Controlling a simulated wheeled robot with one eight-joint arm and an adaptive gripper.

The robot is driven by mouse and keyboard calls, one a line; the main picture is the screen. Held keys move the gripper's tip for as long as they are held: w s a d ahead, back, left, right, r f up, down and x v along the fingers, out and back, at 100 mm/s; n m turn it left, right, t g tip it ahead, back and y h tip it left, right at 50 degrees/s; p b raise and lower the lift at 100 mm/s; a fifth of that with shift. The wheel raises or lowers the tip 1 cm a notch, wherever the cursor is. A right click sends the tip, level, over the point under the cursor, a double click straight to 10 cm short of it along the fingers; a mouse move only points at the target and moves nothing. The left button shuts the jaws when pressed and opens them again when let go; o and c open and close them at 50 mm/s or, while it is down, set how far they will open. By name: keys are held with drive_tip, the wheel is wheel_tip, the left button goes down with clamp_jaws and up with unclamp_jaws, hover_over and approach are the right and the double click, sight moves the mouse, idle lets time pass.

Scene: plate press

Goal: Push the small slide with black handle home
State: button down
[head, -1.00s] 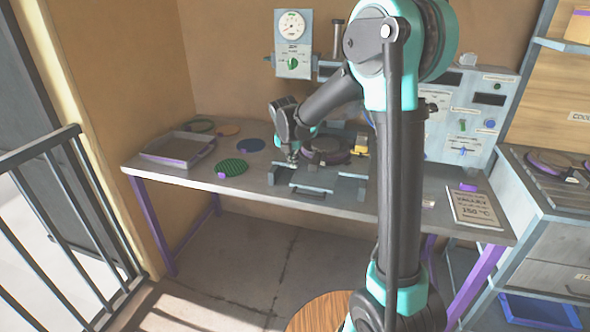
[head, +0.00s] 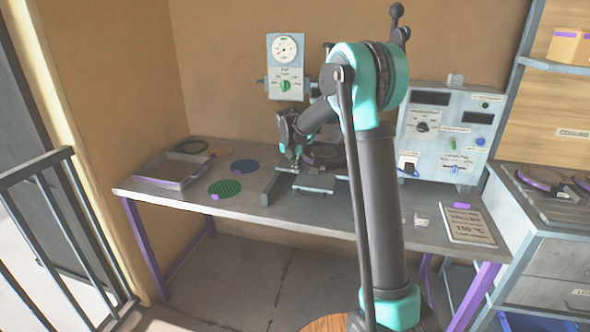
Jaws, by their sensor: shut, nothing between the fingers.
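The plate press stands on the grey workbench (head: 385,222), mostly behind my arm. A flat light-grey slide (head: 315,184) with a bar handle at its front edge shows at the press's front. I cannot tell at this size whether this is the small slide or whether its handle is black. A dark round plate (head: 322,158) lies behind it, partly covered by my arm. My gripper (head: 296,166) is shut and empty, pointing down at the left of the press, just behind the slide. Whether it touches anything is too small to tell.
A grey tray (head: 172,183), a green disc (head: 225,187) and a blue disc (head: 244,166) lie left of the press. A railing (head: 45,195) is at left.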

drive_tip(key=shift+r, duration=0.1)
drive_tip(key=v, duration=1.1)
drive_tip(key=s+d+f+m, duration=0.5)
drive_tip(key=s+m, duration=0.5)
drive_tip(key=s, duration=0.2)
drive_tip(key=s+d+f+m+y, duration=0.1)
drive_tip(key=s+d+f+m, duration=0.3)
drive_tip(key=s+m, duration=0.7)
drive_tip(key=s+d+f+m, duration=0.5)
drive_tip(key=s+f+m, duration=0.3)
drive_tip(key=s+m, duration=0.3)
drive_tip(key=s, duration=0.4)
drive_tip(key=shift+d+f, duration=0.2)
drive_tip(key=shift+d, duration=0.15)
